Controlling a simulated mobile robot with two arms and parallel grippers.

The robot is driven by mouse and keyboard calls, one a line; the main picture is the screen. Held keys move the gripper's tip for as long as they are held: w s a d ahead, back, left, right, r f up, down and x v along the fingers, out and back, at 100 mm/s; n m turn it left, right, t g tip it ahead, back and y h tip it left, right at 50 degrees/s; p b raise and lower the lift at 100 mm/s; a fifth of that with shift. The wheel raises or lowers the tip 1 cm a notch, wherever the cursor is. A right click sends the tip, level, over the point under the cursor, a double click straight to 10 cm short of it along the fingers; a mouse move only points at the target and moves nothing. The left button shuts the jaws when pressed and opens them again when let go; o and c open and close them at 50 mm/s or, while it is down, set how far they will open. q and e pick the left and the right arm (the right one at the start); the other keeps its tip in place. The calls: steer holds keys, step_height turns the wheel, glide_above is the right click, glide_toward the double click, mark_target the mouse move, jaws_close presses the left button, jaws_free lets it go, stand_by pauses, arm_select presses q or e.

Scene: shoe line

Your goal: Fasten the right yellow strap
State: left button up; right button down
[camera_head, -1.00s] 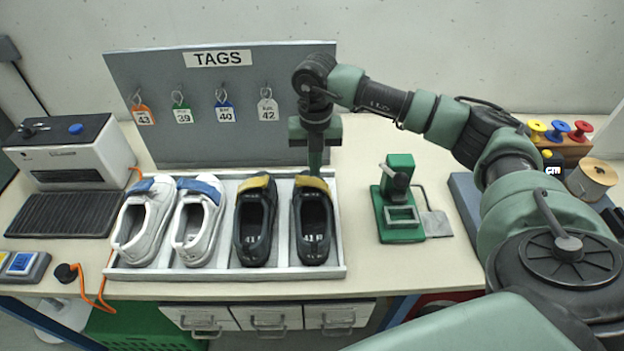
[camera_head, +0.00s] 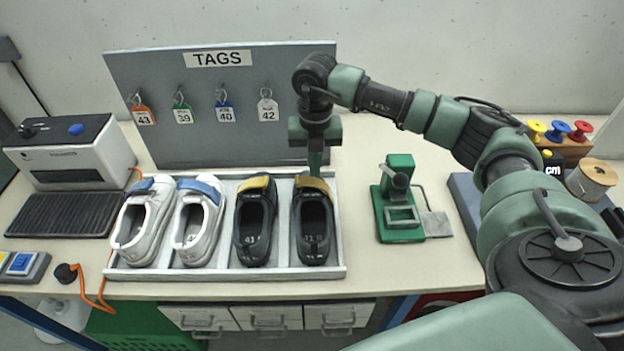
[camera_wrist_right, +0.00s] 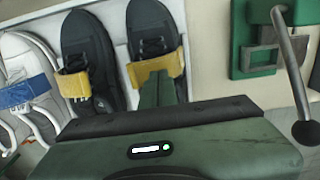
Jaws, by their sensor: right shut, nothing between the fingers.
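Two black shoes stand side by side in the grey tray (camera_head: 225,272). The right black shoe (camera_head: 313,235) has a yellow strap (camera_head: 312,184) across its far end. The left black shoe (camera_head: 254,235) has its own yellow strap (camera_head: 256,182). My right gripper (camera_head: 315,168) points down at the right yellow strap, its fingers shut and empty. In the right wrist view the shut fingers (camera_wrist_right: 158,88) are at the right yellow strap (camera_wrist_right: 155,69), overlapping its near edge. I cannot tell whether they touch it. My left gripper is not in view.
Two white shoes (camera_head: 148,222) with blue straps fill the tray's left side. The tags board (camera_head: 230,110) stands close behind the tray. A green press-like device (camera_head: 400,200) is to the right, with bare table between it and the tray.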

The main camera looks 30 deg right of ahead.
mark_target(315, 181)
steer(key=shift+f, duration=0.2)
stand_by(0.3)
steer(key=shift+f+b, duration=1.25)
steer(key=shift+f, duration=0.25)
step_height(315, 181, up, 9)
steer(key=p, duration=0.5)
steer(key=shift+p, duration=0.4)
